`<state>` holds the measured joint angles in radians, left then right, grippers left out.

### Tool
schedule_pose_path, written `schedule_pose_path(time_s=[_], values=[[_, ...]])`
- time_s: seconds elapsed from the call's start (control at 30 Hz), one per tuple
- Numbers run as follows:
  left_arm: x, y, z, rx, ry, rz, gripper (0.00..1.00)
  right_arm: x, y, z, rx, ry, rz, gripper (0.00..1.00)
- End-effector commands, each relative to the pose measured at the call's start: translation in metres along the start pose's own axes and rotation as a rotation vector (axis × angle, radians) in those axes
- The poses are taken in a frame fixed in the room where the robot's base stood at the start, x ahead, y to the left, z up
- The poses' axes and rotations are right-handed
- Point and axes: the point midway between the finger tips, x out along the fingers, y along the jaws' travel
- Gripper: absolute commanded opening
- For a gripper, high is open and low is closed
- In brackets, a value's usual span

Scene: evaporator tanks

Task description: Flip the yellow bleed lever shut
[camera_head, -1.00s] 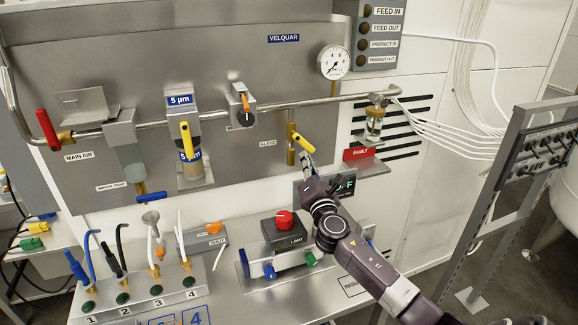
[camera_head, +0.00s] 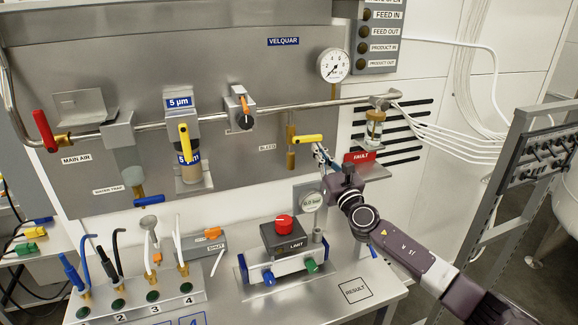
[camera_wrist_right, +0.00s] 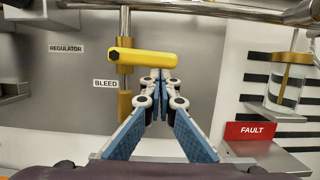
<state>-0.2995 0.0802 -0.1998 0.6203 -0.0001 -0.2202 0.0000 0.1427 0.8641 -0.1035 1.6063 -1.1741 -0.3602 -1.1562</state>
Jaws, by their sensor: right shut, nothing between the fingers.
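The yellow bleed lever (camera_head: 309,138) sits on a brass valve (camera_head: 290,158) on the steel panel, beside the BLEED label. It lies about level, pointing right from the brass pipe. In the right wrist view the lever (camera_wrist_right: 143,59) lies crosswise in front of the brass pipe (camera_wrist_right: 125,103). My right gripper (camera_head: 318,148) is shut and empty, just below the lever's free end. In the wrist view its fingertips (camera_wrist_right: 160,75) come together at the lever's lower right edge; I cannot tell whether they touch. My left gripper is out of view.
A pressure gauge (camera_head: 334,66) and the main pipe (camera_head: 330,104) run above the lever. A red FAULT sign (camera_head: 360,157) and a small glass bowl (camera_head: 374,130) stand to its right. Below, a red knob (camera_head: 284,224) tops a dark box on the bench.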

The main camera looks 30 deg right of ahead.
Motion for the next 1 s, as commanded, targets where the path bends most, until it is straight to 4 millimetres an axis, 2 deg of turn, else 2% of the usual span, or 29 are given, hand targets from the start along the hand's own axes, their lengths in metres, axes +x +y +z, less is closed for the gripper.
schedule_pose_path(time_s=[0.73,0.87,1.0], values=[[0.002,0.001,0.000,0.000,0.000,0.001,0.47,0.001,-0.002,0.002,-0.043,-0.002,0.010,0.00],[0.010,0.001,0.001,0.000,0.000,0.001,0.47,0.000,-0.003,-0.005,-0.042,-0.002,0.010,0.00],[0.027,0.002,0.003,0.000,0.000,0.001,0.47,-0.001,-0.005,-0.020,-0.042,-0.002,0.011,0.00]])
